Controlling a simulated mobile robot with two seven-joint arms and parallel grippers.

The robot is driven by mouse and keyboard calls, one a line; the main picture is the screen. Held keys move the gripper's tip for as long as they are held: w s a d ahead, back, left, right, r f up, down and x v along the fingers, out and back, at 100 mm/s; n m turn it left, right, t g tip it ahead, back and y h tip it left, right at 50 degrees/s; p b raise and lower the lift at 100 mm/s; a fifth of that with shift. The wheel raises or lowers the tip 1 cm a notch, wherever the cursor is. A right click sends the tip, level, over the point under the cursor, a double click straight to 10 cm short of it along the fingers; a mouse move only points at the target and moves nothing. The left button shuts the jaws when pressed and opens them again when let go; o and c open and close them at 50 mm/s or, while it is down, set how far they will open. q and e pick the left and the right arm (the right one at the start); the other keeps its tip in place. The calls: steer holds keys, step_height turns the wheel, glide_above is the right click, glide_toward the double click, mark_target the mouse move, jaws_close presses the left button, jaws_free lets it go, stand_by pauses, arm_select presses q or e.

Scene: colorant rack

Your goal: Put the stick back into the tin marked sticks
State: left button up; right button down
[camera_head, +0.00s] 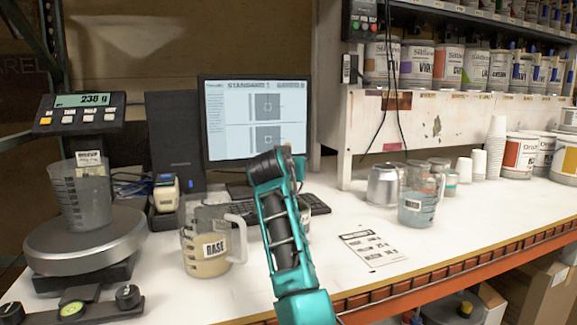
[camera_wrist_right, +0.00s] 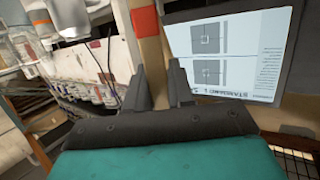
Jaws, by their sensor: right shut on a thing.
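My right gripper (camera_head: 277,160) is raised in front of the monitor, at the end of the teal arm. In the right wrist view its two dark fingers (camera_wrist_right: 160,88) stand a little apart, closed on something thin. I take this to be the stick, but I cannot make out its outline against the tan strip behind. No tin with a readable sticks label shows. A container behind my right arm is mostly hidden, and its label cannot be read. Silver metal cans (camera_head: 383,187) stand at the right of the bench. My left gripper is not in view.
A pitcher marked BASE (camera_head: 208,262) stands left of my arm. Another pitcher stands on the scale (camera_head: 84,245); a third (camera_head: 417,205) is at right. The monitor (camera_head: 255,120) and keyboard are behind. A printed sheet (camera_head: 372,246) lies on the clear right front of the bench.

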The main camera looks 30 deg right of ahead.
steer(key=c, duration=0.9)
jaws_free()
steer(key=v, duration=1.3)
steer(key=shift+d+f, duration=0.1)
